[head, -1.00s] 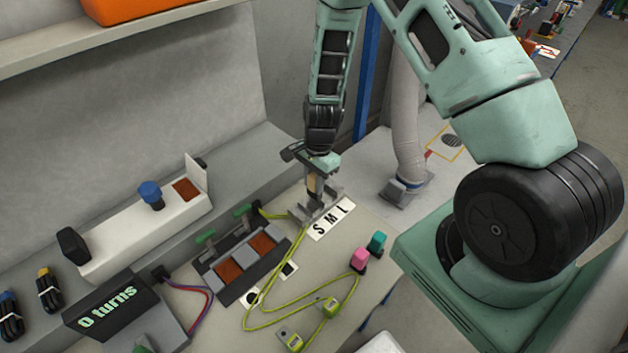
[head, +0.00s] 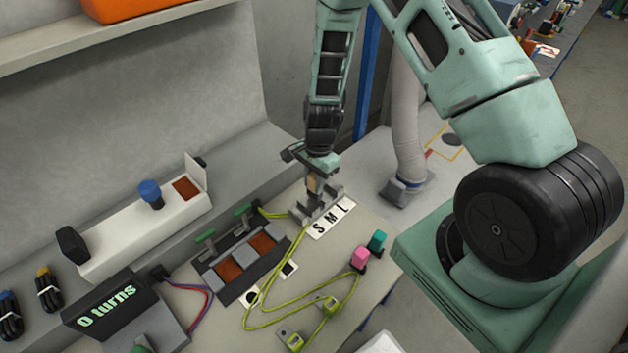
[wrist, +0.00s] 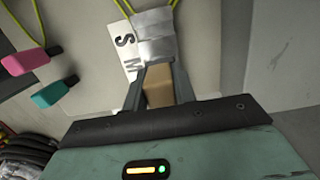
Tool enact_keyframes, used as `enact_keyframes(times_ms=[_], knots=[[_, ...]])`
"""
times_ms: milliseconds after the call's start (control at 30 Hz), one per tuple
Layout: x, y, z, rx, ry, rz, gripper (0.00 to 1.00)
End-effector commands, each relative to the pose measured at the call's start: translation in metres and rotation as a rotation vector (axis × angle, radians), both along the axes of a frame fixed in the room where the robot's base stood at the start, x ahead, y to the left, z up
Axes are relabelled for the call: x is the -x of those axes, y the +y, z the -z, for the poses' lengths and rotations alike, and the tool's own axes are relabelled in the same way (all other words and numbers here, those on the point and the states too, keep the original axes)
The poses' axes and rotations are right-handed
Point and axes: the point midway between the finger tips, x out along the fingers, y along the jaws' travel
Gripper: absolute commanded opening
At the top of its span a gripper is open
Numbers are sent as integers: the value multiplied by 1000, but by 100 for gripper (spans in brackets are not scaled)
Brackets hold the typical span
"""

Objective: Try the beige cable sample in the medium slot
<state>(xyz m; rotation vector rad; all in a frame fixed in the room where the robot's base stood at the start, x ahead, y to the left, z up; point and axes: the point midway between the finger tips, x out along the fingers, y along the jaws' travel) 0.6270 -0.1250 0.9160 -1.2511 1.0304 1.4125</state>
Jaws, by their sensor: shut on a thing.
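My gripper (head: 314,196) points down over the grey slot block (head: 299,213) beside the white S M L card (head: 331,219). In the wrist view, my gripper (wrist: 160,88) is shut on the beige cable sample (wrist: 158,86), held between its two fingers. The lower end of the sample meets the grey block (wrist: 155,32); I cannot tell how deep it sits or which slot it is in. The card (wrist: 124,55) lies by the block, with its S and M showing and its L hidden. My fingers hide most of the slots in the head view.
A yellow-green cable (head: 262,325) loops over the bench front. A black fixture with brown pads (head: 230,271) and a display reading "0 turns" (head: 106,304) stand to the left.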

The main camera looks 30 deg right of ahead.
Motion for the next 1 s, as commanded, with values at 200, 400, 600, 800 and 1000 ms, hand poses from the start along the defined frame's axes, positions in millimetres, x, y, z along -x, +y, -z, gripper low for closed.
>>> enact_keyframes(times_ms=[200,400,600,800,1000], knots=[[0,0,6,0,0,0,1],[0,0,11,0,0,0,1],[0,0,13,0,0,0,1],[0,0,7,0,0,0,1],[0,0,0,0,0,0,1]])
